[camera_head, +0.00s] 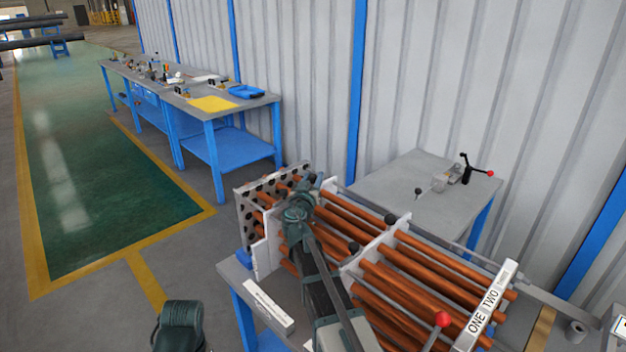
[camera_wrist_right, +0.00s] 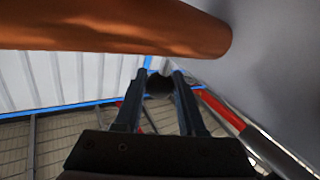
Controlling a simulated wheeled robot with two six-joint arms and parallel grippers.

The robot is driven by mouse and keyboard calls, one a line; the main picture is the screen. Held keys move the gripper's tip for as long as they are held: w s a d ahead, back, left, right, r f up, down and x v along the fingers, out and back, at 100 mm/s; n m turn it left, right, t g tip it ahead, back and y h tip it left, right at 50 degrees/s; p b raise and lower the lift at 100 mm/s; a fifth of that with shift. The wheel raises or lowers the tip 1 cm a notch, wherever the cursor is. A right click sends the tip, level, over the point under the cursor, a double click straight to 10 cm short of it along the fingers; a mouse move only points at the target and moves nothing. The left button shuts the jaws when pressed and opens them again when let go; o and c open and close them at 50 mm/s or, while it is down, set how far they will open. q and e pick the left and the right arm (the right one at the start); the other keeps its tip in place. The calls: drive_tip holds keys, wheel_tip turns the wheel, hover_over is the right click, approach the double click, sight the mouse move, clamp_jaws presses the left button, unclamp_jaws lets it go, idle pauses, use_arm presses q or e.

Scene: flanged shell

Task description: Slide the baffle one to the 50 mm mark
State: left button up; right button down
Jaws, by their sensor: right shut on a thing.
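Copper-coloured tubes (camera_head: 345,215) run lengthwise through a bundle on a stand. A perforated end plate (camera_head: 250,215) is at its left end. A pale baffle plate (camera_head: 262,258) stands close to it, and another baffle (camera_head: 374,243) crosses the middle. A label reading ONE TWO (camera_head: 487,305) lies at the right end; I cannot tell from it which baffle is one. My right gripper (camera_head: 308,188) is at the left baffle, partly hiding it. In the right wrist view its fingers (camera_wrist_right: 160,88) are shut on a dark round knob (camera_wrist_right: 159,84), below a tube (camera_wrist_right: 110,28) and beside a grey plate (camera_wrist_right: 270,75).
Black knobs (camera_head: 390,219) stand on the middle baffle. A red-tipped lever (camera_head: 442,320) rises at the front. A grey side table (camera_head: 385,190) with a clamp-like tool (camera_head: 447,180) stands behind, against the corrugated wall. A blue workbench (camera_head: 222,150) is farther left.

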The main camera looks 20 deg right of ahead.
drive_tip(key=shift+s, duration=0.1)
idle(0.8)
drive_tip(key=s, duration=0.1)
drive_tip(key=s+d, duration=0.1)
drive_tip(key=s, duration=0.2)
drive_tip(key=shift+s+d, duration=0.25)
drive_tip(key=shift+d, duration=0.1)
drive_tip(key=c, duration=0.5)
unclamp_jaws()
drive_tip(key=shift+s+a, duration=0.1)
